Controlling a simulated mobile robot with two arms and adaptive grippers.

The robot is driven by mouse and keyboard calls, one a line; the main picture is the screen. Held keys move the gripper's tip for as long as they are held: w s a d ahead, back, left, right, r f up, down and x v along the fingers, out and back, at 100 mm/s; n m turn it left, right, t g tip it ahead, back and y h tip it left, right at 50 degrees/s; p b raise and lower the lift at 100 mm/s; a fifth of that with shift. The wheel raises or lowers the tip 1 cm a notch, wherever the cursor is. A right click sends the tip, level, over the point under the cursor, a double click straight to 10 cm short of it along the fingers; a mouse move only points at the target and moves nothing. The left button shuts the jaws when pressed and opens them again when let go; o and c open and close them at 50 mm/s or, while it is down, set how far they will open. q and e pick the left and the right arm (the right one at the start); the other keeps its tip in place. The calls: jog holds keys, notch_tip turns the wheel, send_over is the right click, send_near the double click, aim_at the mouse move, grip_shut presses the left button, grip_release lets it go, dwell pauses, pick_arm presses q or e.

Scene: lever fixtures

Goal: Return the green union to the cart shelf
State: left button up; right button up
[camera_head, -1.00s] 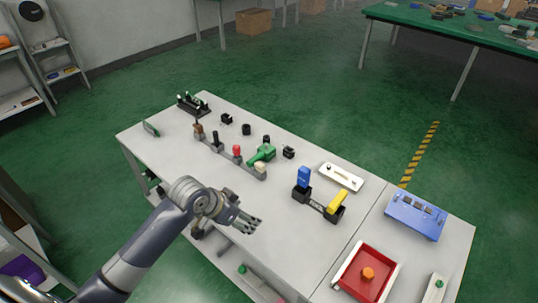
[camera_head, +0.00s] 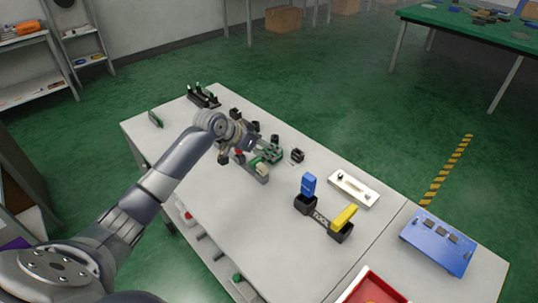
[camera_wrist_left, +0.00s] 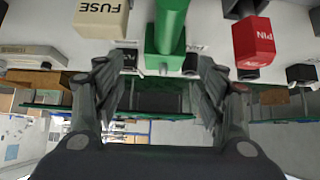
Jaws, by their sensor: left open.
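The green union (camera_head: 271,151) is on the white cart top, by the row of lever blocks. It is partly hidden behind my left gripper (camera_head: 259,150) in the head view. In the left wrist view the green union (camera_wrist_left: 168,35) is upper centre, just beyond and between the fingertips of my left gripper (camera_wrist_left: 158,68). The fingers are spread on either side and hold nothing. I cannot tell whether they touch it. The lower cart shelf (camera_head: 208,248) shows partly below the near edge of the top. My right gripper is not in view.
A cream FUSE block (camera_wrist_left: 101,16) and a red PIN block (camera_wrist_left: 254,40) flank the union closely. A black TOOL fixture (camera_head: 322,217) with blue and yellow levers stands to the right. Small black parts (camera_head: 297,155) lie behind.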

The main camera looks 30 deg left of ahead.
pick_arm(q)
jog(key=shift+w+d+f, duration=0.15)
jog(key=shift+w+f, duration=0.2)
jog(key=shift+w, duration=0.05)
jog(key=shift+w+d+f, duration=0.1)
jog(key=shift+w+f, duration=0.3)
jog(key=shift+f, duration=0.05)
jog(key=x, duration=0.3)
jog(key=shift+w+a+f+p, duration=0.1)
jog(key=shift+a+f+p, duration=0.1)
jog(key=shift+p, duration=0.15)
jog(key=shift+w+d+f, duration=0.15)
jog(key=shift+w+f, duration=0.15)
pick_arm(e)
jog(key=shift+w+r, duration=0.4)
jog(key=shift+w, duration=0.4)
pick_arm(q)
jog(key=shift+c, duration=0.2)
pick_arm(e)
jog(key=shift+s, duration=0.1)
pick_arm(q)
jog(key=c, duration=1.2)
jog(key=shift+c, duration=0.2)
